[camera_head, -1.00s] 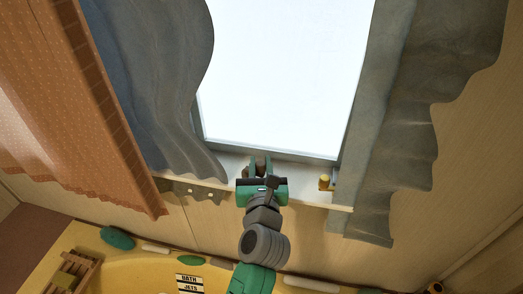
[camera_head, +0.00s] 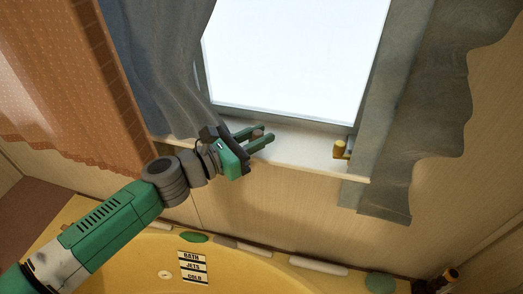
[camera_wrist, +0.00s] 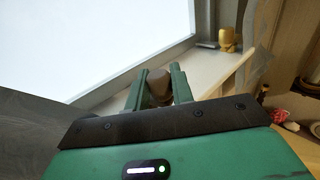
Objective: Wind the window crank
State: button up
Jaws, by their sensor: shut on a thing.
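My gripper (camera_head: 266,138) is at the windowsill, below the lower left part of the bright window (camera_head: 290,55). Its green fingers are shut on a brown rounded knob (camera_head: 257,133), which I take to be the handle of the window crank. In the wrist view the knob (camera_wrist: 158,84) sits between the two fingers (camera_wrist: 157,85). The rest of the crank is hidden behind the fingers and gripper body. My arm reaches in from the lower left.
A small gold object (camera_head: 341,149) stands on the sill (camera_head: 310,147) to the right. A grey-blue curtain (camera_head: 160,70) hangs close on the left, another (camera_head: 420,110) on the right. Below is a yellow tub (camera_head: 235,262) with stones and a "BATH JETS COLD" sign (camera_head: 193,267) along its edge.

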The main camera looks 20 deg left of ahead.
jog(key=m+h+b, duration=0.1)
jog(key=g+h+b, duration=0.1)
jog(key=b, duration=0.1)
jog(key=m+g+h+b, duration=0.1)
jog(key=b, duration=0.1)
jog(key=shift+s+a+f+m, duration=0.15)
jog(key=shift+a+f+m, duration=0.15)
jog(key=shift+a, duration=0.05)
jog(key=shift+a+r+m+g+h+b, duration=0.2)
jog(key=shift+m+g+h+b, duration=0.3)
jog(key=shift+g+h+b, duration=0.4)
jog(key=shift+r, duration=0.1)
jog(key=shift+s+r, duration=0.1)
jog(key=shift+r, duration=0.05)
grip_shut()
jog(key=o, duration=0.9)
grip_release()
jog(key=shift+d, duration=0.1)
jog(key=shift+o, duration=0.2)
jog(key=b+v, duration=0.1)
jog(key=v, duration=0.6)
jog(key=shift+s+a+b, duration=0.25)
jog(key=shift+a+b, duration=0.05)
jog(key=shift+b, duration=0.05)
